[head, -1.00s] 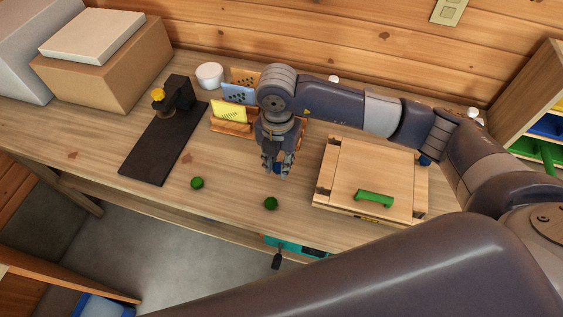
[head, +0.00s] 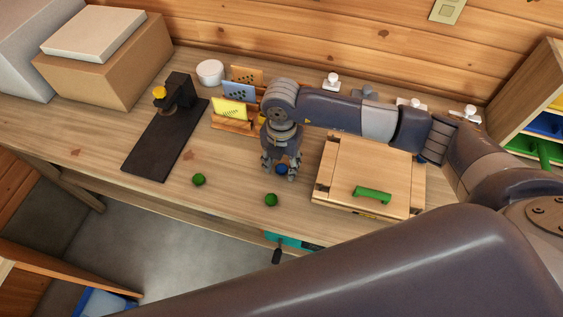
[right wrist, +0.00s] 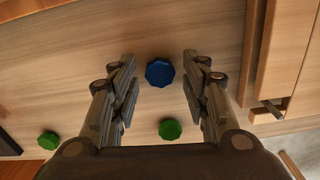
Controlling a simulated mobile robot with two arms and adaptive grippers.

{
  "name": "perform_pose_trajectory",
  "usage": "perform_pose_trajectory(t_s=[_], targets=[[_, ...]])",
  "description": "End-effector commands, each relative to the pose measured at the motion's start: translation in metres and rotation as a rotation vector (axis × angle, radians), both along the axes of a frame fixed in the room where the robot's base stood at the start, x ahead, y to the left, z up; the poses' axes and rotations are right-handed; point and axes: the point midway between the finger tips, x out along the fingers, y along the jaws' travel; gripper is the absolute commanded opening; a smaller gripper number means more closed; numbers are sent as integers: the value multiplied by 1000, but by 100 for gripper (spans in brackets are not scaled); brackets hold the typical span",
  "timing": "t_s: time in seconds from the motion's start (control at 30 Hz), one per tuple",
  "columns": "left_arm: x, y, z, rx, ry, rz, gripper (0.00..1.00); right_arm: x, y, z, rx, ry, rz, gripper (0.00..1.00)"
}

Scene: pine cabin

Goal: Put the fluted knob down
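The blue fluted knob (head: 282,169) rests on the wooden bench, left of the pale wooden box. In the right wrist view the same blue knob (right wrist: 160,72) shows its lobed top between the fingertips, with clear gaps on both sides. My right gripper (head: 280,174) points down over it, its fingers spread and not touching it. My left gripper is in neither view. Two green knobs stand on the bench: one (head: 271,200) just in front of my right gripper and one (head: 199,179) further left.
The wooden box (head: 345,160) with a green handle (head: 372,195) stands close on the right. A card rack (head: 232,126) is behind my gripper. A black stand with a yellow top (head: 150,150) is at the left. Bare bench lies between the stand and the green knobs.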

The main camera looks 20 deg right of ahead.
Motion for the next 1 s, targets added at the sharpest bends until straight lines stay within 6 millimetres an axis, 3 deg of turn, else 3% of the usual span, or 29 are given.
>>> perform_pose_trajectory(t_s=[0.27, 0.7, 1.0], targets=[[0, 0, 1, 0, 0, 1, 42, 1, 0, 7, 2, -3, 0, 42], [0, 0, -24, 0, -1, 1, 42, 1, 0, 93, 1, -5, 0, 42], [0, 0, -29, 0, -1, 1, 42, 0, 0, 122, -1, -1, 0, 42]])
